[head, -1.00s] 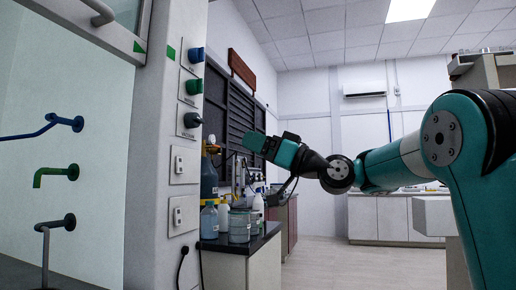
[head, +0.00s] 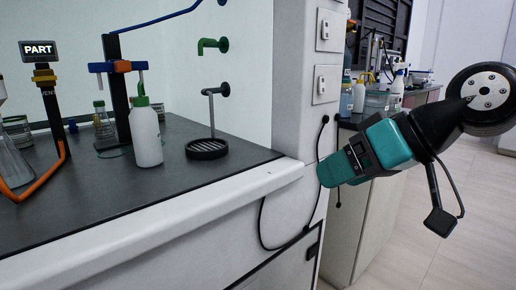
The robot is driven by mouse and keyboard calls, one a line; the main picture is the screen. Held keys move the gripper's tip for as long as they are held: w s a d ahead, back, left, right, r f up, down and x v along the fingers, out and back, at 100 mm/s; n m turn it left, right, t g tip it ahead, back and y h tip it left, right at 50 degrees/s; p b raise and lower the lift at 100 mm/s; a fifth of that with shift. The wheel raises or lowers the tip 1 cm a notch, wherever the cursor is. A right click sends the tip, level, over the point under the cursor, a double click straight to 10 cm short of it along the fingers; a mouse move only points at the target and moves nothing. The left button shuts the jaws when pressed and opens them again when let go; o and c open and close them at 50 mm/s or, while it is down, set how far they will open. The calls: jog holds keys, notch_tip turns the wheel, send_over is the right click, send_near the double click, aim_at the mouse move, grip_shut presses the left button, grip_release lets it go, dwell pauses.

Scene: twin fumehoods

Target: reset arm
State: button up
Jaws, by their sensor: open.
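My gripper (head: 330,170) is at the end of my teal and black arm, right of centre in the head view. It points left, towards the front corner of the fumehood bench. Its fingers are hard to make out at this angle, but it is open and I see nothing held in it. Whether it touches the white bench edge or the post behind it, I cannot tell.
The dark fumehood worktop (head: 120,205) holds a white bottle with a green cap (head: 146,135), a round black drain (head: 207,149), a stand and several glass vessels. A white post with sockets (head: 308,95) stands behind my gripper. Open floor (head: 450,235) lies at right.

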jog(key=s+d+f+g+h, duration=0.1)
jog(key=s+f+g+h, duration=0.15)
jog(key=s+f, duration=0.35)
jog(key=s+d+f+g+h, duration=0.1)
jog(key=s+f+g+h, duration=0.2)
jog(key=s, duration=0.5)
notch_tip(320, 180, up, 22)
jog(key=y+p, duration=0.1)
jog(key=p, duration=2.1)
jog(key=shift+s+d+f+p, duration=0.15)
jog(key=shift+s+f+p, duration=0.05)
jog(key=shift+p, duration=0.1)
